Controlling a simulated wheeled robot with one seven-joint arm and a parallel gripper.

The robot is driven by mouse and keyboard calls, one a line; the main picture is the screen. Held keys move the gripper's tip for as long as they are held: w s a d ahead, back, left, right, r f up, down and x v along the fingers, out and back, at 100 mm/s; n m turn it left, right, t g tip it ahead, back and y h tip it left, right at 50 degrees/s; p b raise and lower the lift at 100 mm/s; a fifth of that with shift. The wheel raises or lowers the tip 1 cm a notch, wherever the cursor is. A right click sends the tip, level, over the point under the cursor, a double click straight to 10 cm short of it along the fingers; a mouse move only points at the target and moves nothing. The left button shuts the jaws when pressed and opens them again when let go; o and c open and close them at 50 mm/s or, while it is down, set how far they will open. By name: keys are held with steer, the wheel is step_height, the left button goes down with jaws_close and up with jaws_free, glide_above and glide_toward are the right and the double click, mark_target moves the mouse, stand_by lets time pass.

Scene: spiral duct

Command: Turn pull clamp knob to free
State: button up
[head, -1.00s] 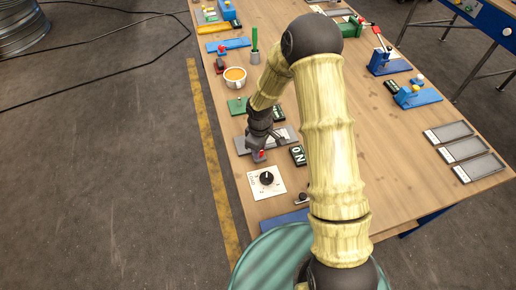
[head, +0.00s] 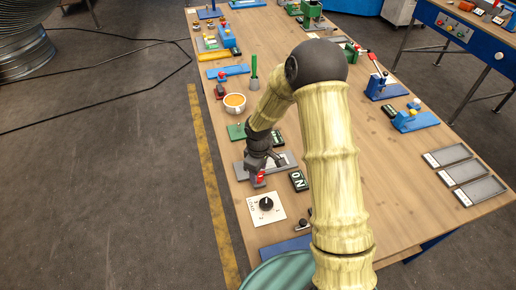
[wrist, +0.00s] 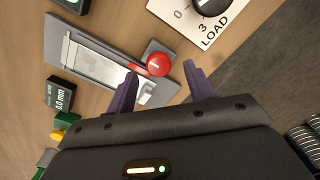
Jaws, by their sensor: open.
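The grey plate (head: 240,170) lies along the bench's left side. In the wrist view my gripper (wrist: 160,70) is open. Its two dark fingers stand left and right of the knob, with visible gaps. I cannot tell whether the fingertips reach down to the knob's height.
A white LOAD dial plate with a black knob (head: 266,204) lies nearer than the clamp.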

mark_target(259, 177)
step_height(259, 177, up, 15)
steer(key=b, duration=0.1)
steer(key=shift+d, duration=0.1)
stand_by(0.6)
steer(key=s+d+m+t, duration=0.1)
steer(key=s+d+m, duration=0.4)
steer(key=s, duration=0.3)
steer(key=s+d+r+m+t, duration=0.1)
steer(key=s+d+m, duration=0.3)
steer(key=s+m, duration=0.2)
steer(key=shift+s+d+t, duration=0.3)
steer(key=shift+s+d, duration=0.05)
steer(key=shift+s, duration=0.8)
